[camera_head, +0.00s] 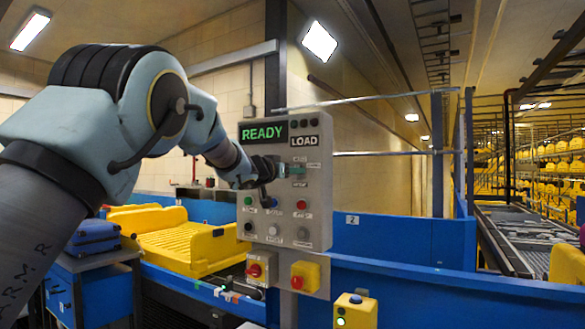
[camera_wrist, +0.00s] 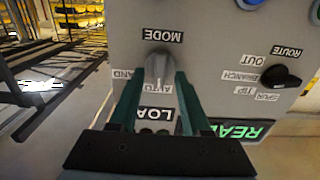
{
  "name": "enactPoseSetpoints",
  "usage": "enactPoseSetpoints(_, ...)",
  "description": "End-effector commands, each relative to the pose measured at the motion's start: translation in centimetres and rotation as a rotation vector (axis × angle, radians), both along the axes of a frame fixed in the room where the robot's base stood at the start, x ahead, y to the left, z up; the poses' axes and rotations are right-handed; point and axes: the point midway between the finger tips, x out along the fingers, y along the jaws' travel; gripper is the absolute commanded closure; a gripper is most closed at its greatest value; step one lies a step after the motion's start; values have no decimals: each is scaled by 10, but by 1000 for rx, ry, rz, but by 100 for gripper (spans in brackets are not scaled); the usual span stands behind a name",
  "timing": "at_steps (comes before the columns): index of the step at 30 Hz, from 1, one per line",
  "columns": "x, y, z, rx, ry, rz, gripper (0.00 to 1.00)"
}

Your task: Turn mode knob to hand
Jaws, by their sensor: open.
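The grey mode knob (camera_wrist: 157,68) is on the control panel (camera_head: 318,212), below its LOAD sign. In the wrist view the panel appears upside down. The word MODE stands above the knob there, with a partly covered HAND label at left and AUTO just below right. My gripper (camera_wrist: 156,82) is open, one green finger on each side of the knob. I cannot tell whether the fingers touch it. In the head view my gripper (camera_head: 292,170) is at the panel's upper part and hides the knob.
A black route knob (camera_wrist: 281,76) sits right of my fingers in the wrist view. The READY display (camera_head: 263,132) is lit green. Several buttons line the lower panel. A yellow tray (camera_head: 185,245), a blue suitcase (camera_head: 92,238) and a red-and-yellow stop button (camera_head: 304,277) are nearby.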

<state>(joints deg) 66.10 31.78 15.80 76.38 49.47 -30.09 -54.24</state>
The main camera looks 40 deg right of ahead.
Motion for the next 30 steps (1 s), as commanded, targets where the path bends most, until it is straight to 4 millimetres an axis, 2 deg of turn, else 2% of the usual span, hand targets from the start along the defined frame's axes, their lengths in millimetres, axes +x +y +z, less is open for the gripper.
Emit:
enactPoseSetpoints(10, 1, -4, 0, 0, 0, 0, 52)
enactPoseSetpoints(23, 1, -4, 0, 0, 0, 0, 100)
enactPoseSetpoints(30, 1, -4, 0, 0, 0, 0, 100)
